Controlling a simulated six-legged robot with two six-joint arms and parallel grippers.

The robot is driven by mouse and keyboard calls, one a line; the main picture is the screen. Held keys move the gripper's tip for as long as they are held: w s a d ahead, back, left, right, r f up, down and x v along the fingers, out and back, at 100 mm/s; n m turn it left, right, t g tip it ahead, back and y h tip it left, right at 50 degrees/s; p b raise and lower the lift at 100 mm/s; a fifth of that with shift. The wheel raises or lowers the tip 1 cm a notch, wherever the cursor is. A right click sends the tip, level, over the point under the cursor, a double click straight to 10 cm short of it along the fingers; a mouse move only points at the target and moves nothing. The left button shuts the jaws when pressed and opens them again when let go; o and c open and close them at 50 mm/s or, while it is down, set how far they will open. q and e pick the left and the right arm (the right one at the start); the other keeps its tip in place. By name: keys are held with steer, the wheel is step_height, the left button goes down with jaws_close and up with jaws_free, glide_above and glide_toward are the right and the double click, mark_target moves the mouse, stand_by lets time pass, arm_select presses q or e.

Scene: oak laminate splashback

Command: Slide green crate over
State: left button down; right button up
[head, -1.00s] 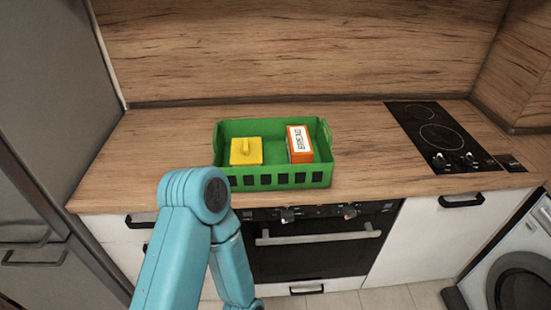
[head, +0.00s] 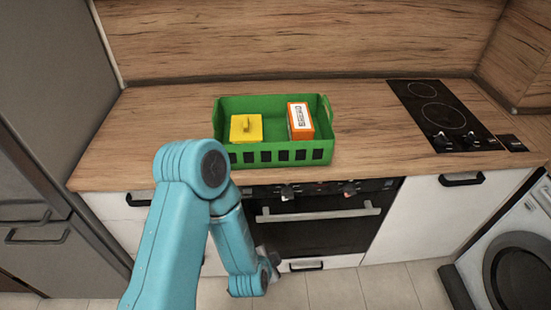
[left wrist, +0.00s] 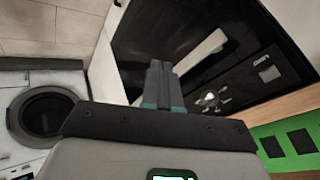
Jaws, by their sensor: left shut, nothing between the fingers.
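The green crate (head: 270,106) stands upright on the wooden worktop, near its front edge, with slots along its front wall. It holds a yellow lidded box (head: 246,128) on the left and an orange-and-white box (head: 300,120) on the right. Part of the crate shows at the lower right of the left wrist view (left wrist: 266,134). My left gripper (left wrist: 160,72) is shut and empty, in front of the oven and apart from the crate. In the head view my left arm mostly hides it. My right gripper is not in view.
The worktop (head: 130,150) is clear on both sides of the crate. A black hob (head: 437,112) lies to the right. Below are the oven (head: 315,235) and its handle (head: 318,215). A fridge (head: 50,100) stands left, a washing machine (head: 515,265) right.

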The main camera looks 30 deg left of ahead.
mark_target(275, 149)
arm_select(q)
steer(key=w+a+r+m+t+y+b, duration=0.35)
steer(key=w+a+r+y, duration=0.2)
steer(key=r, duration=0.25)
steer(key=w+d+r+t+y+b, duration=0.1)
steer(key=d+r+t+b, duration=0.1)
steer(key=r, duration=0.4)
steer(key=w+d+r+t+y+b, duration=0.2)
steer(key=r, duration=0.4)
steer(key=shift+m+h, duration=0.25)
steer(key=shift+m, duration=0.2)
steer(key=x, duration=0.4)
steer(key=p+x, duration=0.1)
steer(key=x, duration=0.3)
steer(key=p+x, duration=0.1)
steer(key=x, duration=0.4)
steer(key=shift+a+f, duration=0.1)
steer(key=shift+f, duration=0.15)
steer(key=shift+w, duration=0.1)
